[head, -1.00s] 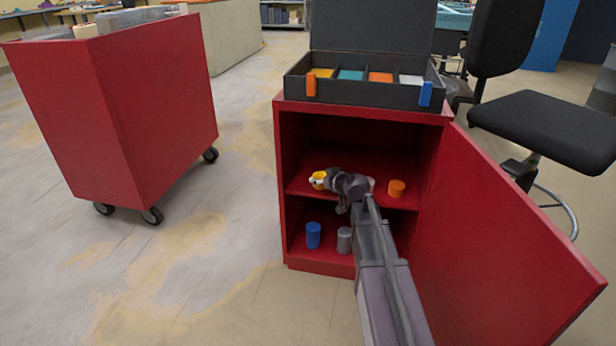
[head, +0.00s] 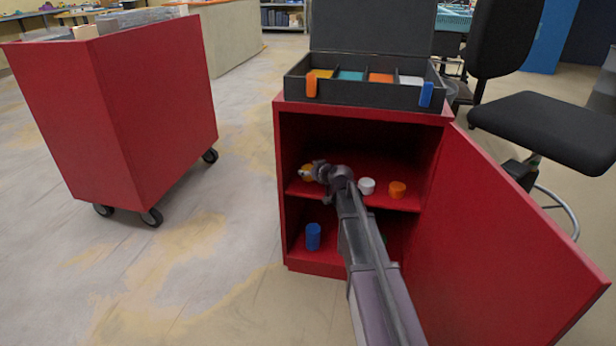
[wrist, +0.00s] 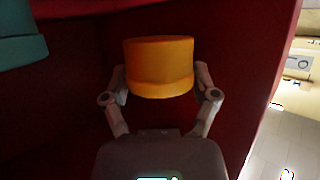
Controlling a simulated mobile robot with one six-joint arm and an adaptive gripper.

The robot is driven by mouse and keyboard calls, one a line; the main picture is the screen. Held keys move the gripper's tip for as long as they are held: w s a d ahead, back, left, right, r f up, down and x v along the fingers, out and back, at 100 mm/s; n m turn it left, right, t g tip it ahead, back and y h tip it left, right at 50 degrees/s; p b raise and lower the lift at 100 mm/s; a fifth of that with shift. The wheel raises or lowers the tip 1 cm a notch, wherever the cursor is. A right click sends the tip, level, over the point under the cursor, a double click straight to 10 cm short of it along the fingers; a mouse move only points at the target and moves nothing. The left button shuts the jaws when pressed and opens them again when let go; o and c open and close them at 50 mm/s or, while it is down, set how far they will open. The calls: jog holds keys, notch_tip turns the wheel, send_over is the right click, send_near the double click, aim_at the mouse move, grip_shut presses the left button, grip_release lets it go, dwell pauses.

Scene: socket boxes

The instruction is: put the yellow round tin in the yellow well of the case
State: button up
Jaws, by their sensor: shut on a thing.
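The yellow round tin (wrist: 160,68) is between the two fingers of my gripper (wrist: 161,92) in the wrist view, which is shut on it. In the head view my gripper (head: 312,172) is at the left of the red cabinet's upper shelf, with the tin (head: 306,172) partly showing at its tip. The black case (head: 365,92) stands open on top of the cabinet. Its wells show in a row, with the yellow well (head: 322,73) at the left end, then teal, orange and pale grey.
A white tin (head: 367,186) and an orange tin (head: 397,189) stand on the upper shelf. A blue tin (head: 313,236) stands on the lower shelf. The cabinet door (head: 510,240) hangs open at right. A teal thing (wrist: 20,40) shows at the wrist view's upper left.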

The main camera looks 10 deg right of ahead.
jog(key=shift+w+a+f+b, duration=0.2)
jog(key=shift+w+f+b, duration=0.25)
jog(key=shift+w+a+f+b, duration=0.15)
jog(key=shift+w+f+b, duration=0.25)
jog(key=shift+f+b, duration=0.8)
jog(key=shift+f, duration=0.05)
jog(key=o, duration=1.1)
jog(key=shift+c, duration=0.2)
jog(key=shift+f, duration=0.2)
jog(key=p+v, duration=0.5)
jog(key=v, duration=0.9)
jog(key=shift+w+r+p, duration=0.15)
jog(key=shift+r+p, duration=0.15)
jog(key=shift+p, duration=0.05)
